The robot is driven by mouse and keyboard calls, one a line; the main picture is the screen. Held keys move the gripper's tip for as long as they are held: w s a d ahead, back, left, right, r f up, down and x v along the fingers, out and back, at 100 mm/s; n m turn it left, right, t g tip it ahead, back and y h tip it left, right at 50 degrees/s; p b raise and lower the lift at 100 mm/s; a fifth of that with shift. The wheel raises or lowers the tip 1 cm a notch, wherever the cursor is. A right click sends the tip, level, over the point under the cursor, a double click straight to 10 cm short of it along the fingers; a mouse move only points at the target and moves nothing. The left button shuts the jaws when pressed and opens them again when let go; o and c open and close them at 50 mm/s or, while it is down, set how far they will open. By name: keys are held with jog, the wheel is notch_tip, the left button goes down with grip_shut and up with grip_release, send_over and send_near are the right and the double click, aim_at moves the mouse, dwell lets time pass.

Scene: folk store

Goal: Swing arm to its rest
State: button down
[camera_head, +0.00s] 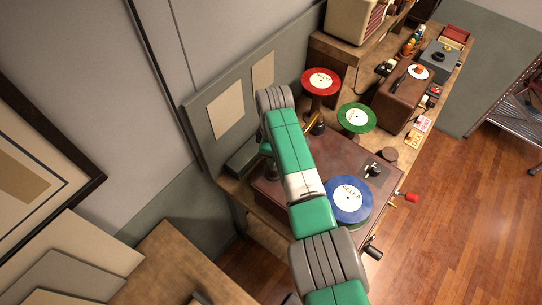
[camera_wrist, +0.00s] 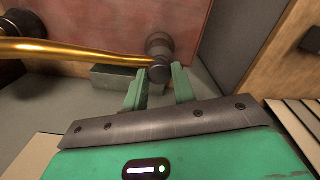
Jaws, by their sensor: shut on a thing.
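The record player is a brown box (camera_head: 325,165) with a blue record (camera_head: 348,203) on its right side. A brass tone arm (camera_wrist: 75,49) runs in from the left in the wrist view and ends at a dark knob (camera_wrist: 159,73). My gripper (camera_wrist: 160,82) is shut on this dark end, one green finger on each side. In the head view a short piece of brass (camera_head: 312,128) shows beside my green arm, which hides most of the tone arm and my fingertips. A dark round post (camera_wrist: 160,45) stands just beyond the knob; I cannot tell whether they touch.
A red record (camera_head: 321,81) and a green record (camera_head: 356,117) sit on stands behind the player. A brown case (camera_head: 401,100) stands to their right. A red-handled crank (camera_head: 409,197) sticks out at the player's right. A grey panel (camera_head: 211,97) closes off the left side.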

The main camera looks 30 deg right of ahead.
jog(key=c, duration=1.1)
grip_release()
jog(key=shift+w, duration=0.1)
jog(key=shift+c, duration=0.2)
notch_tip(320, 180, up, 8)
jog(key=shift+f, duration=0.1)
